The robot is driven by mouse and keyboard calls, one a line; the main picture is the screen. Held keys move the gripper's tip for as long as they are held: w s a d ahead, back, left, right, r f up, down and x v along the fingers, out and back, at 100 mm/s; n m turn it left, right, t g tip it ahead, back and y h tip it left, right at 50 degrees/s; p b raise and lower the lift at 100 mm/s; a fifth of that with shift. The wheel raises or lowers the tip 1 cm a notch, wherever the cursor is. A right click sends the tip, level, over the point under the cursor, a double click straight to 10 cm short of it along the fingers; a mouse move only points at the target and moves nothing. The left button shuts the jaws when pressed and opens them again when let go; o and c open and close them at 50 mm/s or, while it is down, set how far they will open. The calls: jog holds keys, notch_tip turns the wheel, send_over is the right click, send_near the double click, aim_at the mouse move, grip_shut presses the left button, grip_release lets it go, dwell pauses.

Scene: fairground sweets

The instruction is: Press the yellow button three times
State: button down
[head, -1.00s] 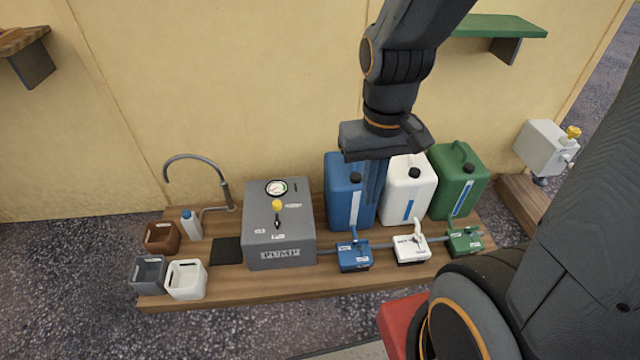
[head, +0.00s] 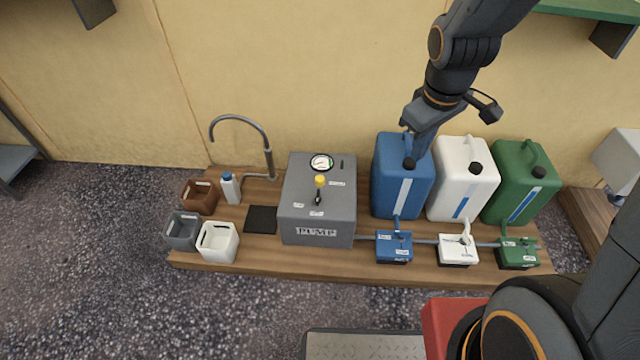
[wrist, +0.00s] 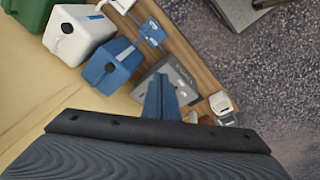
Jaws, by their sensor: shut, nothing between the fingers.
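The grey pump box (head: 317,221) stands on the wooden board. A small yellow knob (head: 320,181) on a dark stem stands on its top, below a round gauge (head: 321,162); it is the only yellow button-like part I see now. My gripper (head: 415,150) is shut and empty. In the head view it appears in front of the blue canister's top, up and to the right of the pump box. In the wrist view the closed fingers (wrist: 159,80) cover part of the pump box (wrist: 182,78), and I cannot make out the yellow knob there.
Blue (head: 403,195), white (head: 463,180) and green (head: 522,185) canisters stand right of the pump, with small valve boxes in front. A curved tap (head: 268,150), a bottle (head: 229,190) and open containers (head: 217,243) stand left. A dark pad (head: 262,219) lies beside the pump.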

jog(key=w+a+f+n+t+b, duration=0.25)
jog(key=w+f+n+b, duration=0.2)
jog(key=w+f, duration=0.4)
jog(key=n+t+y+b, duration=0.3)
jog(key=n+y+b, duration=0.3)
jog(key=n+b, duration=1.25)
send_over(322, 180)
jog(key=p, duration=0.4)
notch_tip(322, 180, down, 25)
jog(key=n, duration=0.3)
jog(key=shift+a, duration=0.1)
jog(key=shift+f+b, duration=2.9)
jog(key=shift+f, duration=1.45)
jog(key=shift+f, duration=0.1)
jog(key=shift+f, duration=0.35)
